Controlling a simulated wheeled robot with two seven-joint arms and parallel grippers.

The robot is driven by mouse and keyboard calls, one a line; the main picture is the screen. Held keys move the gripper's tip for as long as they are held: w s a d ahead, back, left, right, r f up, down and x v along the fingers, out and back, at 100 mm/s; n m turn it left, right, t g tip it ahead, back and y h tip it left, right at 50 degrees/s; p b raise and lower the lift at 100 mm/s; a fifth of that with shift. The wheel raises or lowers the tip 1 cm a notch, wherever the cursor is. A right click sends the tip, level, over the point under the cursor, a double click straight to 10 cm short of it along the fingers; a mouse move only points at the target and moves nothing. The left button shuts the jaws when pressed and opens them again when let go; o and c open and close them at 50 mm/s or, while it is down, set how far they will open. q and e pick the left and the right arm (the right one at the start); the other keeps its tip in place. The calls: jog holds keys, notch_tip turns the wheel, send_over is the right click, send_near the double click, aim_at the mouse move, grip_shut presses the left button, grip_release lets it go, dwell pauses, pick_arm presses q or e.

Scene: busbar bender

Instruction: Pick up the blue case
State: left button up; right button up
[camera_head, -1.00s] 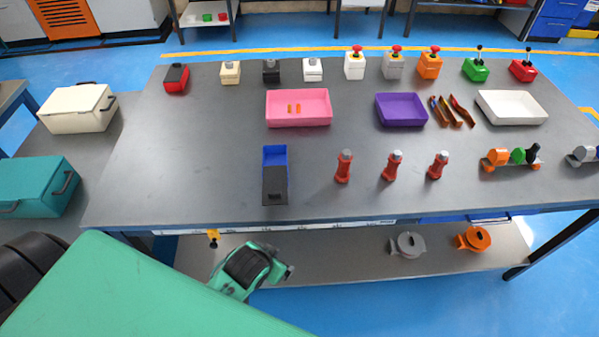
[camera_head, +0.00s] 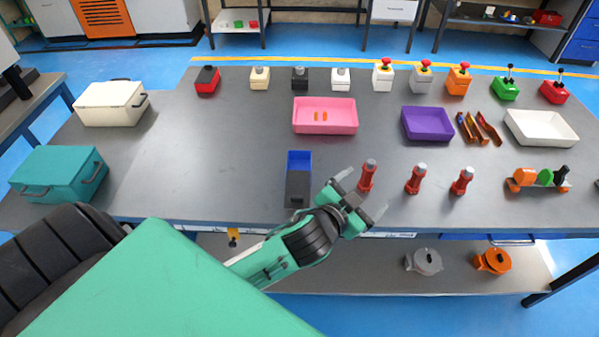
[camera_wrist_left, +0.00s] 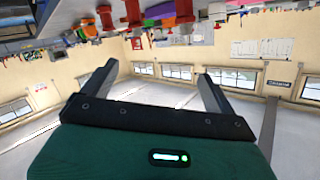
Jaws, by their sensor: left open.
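The blue case (camera_head: 299,160) lies on the grey table near its front edge in the head view. It is a narrow box with a blue far end and a dark grey lid over its near part. My left gripper (camera_head: 362,193) is open and empty, to the right of the case and near the front red-handled piece. Its fingers show apart in the left wrist view (camera_wrist_left: 158,72), with nothing between them. I cannot make out the blue case in the wrist view. My right gripper is not in view.
Several red pieces, the leftmost (camera_head: 367,176) close to my gripper, stand along the front. A pink tray (camera_head: 325,130) and a purple tray (camera_head: 427,138) lie behind. A teal box (camera_head: 58,170) and a cream box (camera_head: 110,100) stand left. The table left of the case is clear.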

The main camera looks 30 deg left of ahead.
pick_arm(q)
jog(key=w+d+r+m+t+h, duration=0.2)
jog(key=w+d+r+m+h, duration=0.1)
jog(key=d+r+m+h, duration=0.75)
jog(key=m+g+y, duration=1.3)
jog(key=m+g, duration=0.1)
jog(key=g, duration=0.3)
send_over(299, 166)
jog(key=s+d, duration=0.2)
jog(key=s, duration=0.1)
notch_tip(299, 166, down, 8)
jog(key=f, duration=0.2)
jog(key=f+p, duration=0.1)
jog(key=f, duration=0.2)
jog(key=f+p, duration=0.1)
jog(key=f, duration=0.2)
jog(key=shift+w+f, duration=0.1)
jog(key=shift+w, duration=0.15)
jog(key=shift+f, duration=0.25)
notch_tip(299, 166, down, 4)
jog(key=shift+s+a+r+p, duration=0.1)
jog(key=shift+s+r+p, duration=0.05)
jog(key=shift+p, duration=0.9)
jog(key=shift+f, duration=0.55)
jog(key=c, duration=1.1)
